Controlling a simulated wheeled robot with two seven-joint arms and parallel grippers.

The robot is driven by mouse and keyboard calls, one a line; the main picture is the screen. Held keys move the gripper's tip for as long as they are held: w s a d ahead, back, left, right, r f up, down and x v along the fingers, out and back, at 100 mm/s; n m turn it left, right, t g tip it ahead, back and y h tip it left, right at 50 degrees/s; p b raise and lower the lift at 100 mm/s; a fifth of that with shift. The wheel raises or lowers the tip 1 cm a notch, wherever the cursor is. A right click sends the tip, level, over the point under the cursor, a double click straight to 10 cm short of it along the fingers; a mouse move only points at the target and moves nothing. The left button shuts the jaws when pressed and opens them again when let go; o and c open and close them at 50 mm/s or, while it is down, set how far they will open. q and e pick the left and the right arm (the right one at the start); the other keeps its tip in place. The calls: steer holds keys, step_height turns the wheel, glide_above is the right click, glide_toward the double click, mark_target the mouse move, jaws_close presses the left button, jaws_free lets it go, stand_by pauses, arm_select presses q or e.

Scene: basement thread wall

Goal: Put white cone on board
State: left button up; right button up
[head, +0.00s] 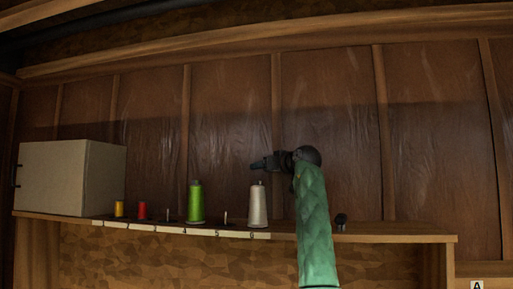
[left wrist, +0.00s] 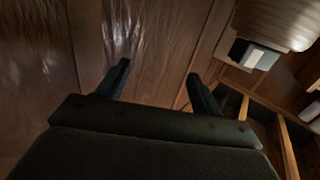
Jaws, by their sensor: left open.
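The white cone (head: 258,206) stands upright on the numbered shelf strip, above number 6. In the left wrist view, a pale rounded thing (left wrist: 275,22) at the upper right looks like its thread body; only part of it shows. My left gripper (head: 257,166) is above the cone's top in the head view, pointing left, with nothing seen in it. In the wrist view its two fingers (left wrist: 158,86) are apart, with only wall behind the gap. I cannot tell the exact depth between gripper and cone. My right gripper is out of view. I cannot make out the board for certain.
A green cone (head: 195,202), a red spool (head: 142,211) and a yellow spool (head: 119,209) stand left on the shelf (head: 400,232). A pale box (head: 66,178) fills its left end. A small dark knob (head: 341,220) stands right. An "A" label (head: 477,285) is lower right.

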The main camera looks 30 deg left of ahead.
arm_select(q)
steer(key=s+r+m+t+h+b, duration=0.2)
steer(key=s+r+b, duration=0.4)
steer(key=b, duration=0.4)
steer(key=shift+a+r+m+t+h, duration=0.4)
steer(key=shift+m+t, duration=0.2)
steer(key=shift+t, duration=0.4)
